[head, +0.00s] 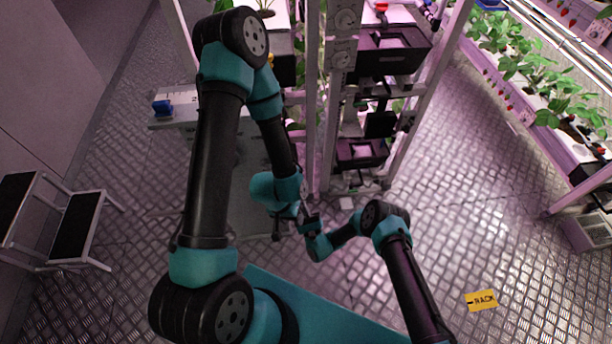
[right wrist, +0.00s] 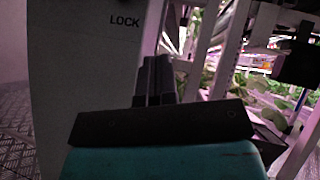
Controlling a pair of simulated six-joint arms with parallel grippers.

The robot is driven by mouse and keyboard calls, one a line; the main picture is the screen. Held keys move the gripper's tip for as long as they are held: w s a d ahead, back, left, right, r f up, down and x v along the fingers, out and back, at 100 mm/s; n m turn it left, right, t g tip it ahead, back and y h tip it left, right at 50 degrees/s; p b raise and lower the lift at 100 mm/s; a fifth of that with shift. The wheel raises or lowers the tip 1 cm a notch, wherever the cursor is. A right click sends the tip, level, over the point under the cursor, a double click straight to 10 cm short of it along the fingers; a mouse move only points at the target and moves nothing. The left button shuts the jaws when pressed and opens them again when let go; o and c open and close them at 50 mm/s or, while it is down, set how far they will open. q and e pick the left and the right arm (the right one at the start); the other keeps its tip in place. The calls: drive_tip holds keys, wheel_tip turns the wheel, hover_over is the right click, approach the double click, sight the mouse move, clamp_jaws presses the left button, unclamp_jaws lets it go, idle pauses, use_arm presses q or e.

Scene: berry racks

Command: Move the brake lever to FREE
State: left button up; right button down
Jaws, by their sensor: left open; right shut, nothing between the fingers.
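The brake lever cannot be made out in either view. The word LOCK (right wrist: 125,21) is printed in dark letters on a pale upright panel (right wrist: 75,70) in the right wrist view. My right gripper (right wrist: 154,68) is shut and empty, its fingers pointing up in front of the panel's right side, below and right of the word. No FREE mark shows. In the head view my right gripper (head: 309,222) is small and dark at the foot of the rack. My left gripper (head: 277,228) is close to its left, open, partly hidden by my left wrist.
A rack with white posts (head: 313,100) and black crates (head: 392,62) stands ahead. A pale bench (head: 180,122) with a blue item (head: 162,107) is left. A step stool (head: 75,225) stands far left, plant rows (head: 540,85) right. A yellow RACK sign (head: 481,300) lies on open floor.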

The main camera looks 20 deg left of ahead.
drive_tip(key=shift+w+d+t, duration=0.1)
drive_tip(key=shift+d+t, duration=0.05)
drive_tip(key=shift+t, duration=0.25)
drive_tip(key=s+r+x, duration=0.1)
drive_tip(key=x, duration=1.2)
drive_tip(key=shift+s+d+r, duration=0.15)
drive_tip(key=shift+s+r, duration=0.15)
drive_tip(key=shift+s, duration=0.05)
drive_tip(key=shift+r+n+g, duration=0.1)
drive_tip(key=shift+n+g, duration=0.2)
drive_tip(key=shift+g, duration=0.1)
drive_tip(key=shift+r+n+g, duration=0.1)
drive_tip(key=shift+n+g, duration=0.3)
drive_tip(key=shift+n, duration=0.3)
